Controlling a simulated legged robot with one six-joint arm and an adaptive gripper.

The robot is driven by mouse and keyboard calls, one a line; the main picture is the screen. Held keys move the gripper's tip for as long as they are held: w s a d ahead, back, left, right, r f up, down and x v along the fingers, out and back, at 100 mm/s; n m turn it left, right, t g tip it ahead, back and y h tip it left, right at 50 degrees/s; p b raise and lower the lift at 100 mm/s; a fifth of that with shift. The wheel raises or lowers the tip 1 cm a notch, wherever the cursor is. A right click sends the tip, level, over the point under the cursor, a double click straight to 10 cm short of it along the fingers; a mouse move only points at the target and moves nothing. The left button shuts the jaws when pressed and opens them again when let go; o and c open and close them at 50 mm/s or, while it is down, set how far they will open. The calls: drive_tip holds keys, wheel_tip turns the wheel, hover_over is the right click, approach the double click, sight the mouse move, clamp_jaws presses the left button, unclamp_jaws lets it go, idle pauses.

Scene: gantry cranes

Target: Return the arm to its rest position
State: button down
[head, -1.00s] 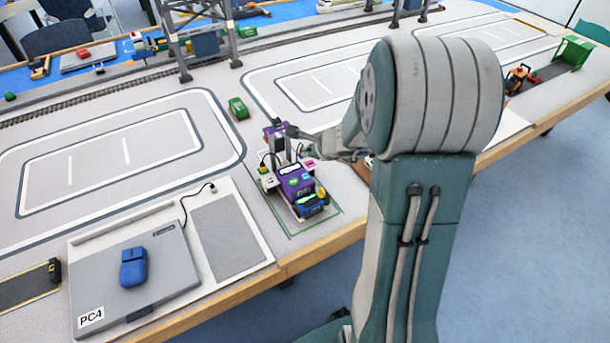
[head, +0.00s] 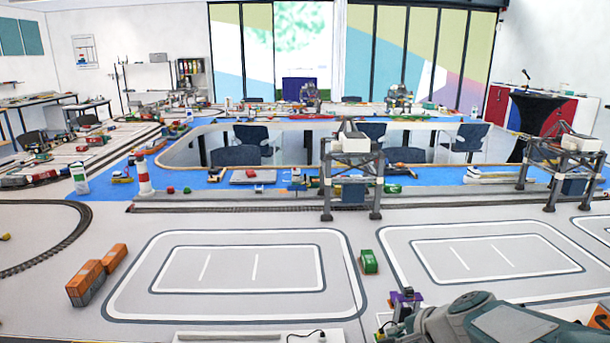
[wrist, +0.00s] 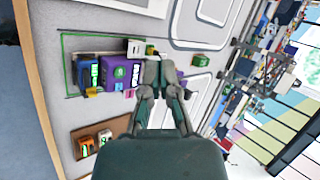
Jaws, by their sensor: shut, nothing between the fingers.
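My gripper (wrist: 163,62) shows in the wrist view with its two fingers together at the tips and nothing between them. The purple block model (wrist: 118,72) lies just left of the fingertips in that view, inside a green outline on the table; whether they touch I cannot tell. In the head view my arm (head: 490,322) enters at the bottom right corner, low over the table's near side. Most of the arm is cut off by the frame there. Part of the purple model (head: 406,298) shows beside it.
A small green car (head: 369,261) stands between two marked lanes. Orange wagons (head: 96,275) stand at the left. Two gantry cranes (head: 352,172) (head: 562,168) straddle the track behind. In the wrist view a brown tray (wrist: 84,142) with small orange and white pieces lies below the purple model.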

drive_tip(key=s+a+r+n+h, duration=0.1)
drive_tip(key=s+r+n+h, duration=0.1)
drive_tip(key=s+n, duration=0.4)
drive_tip(key=s+a+r+n+g+h, duration=0.1)
drive_tip(key=s+r+n+h, duration=0.1)
drive_tip(key=s+n, duration=0.5)
drive_tip(key=s+r, duration=0.1)
drive_tip(key=s, duration=0.3)
drive_tip(key=shift+s+r+g, duration=0.15)
drive_tip(key=shift+s+g, duration=0.1)
drive_tip(key=shift+g, duration=0.05)
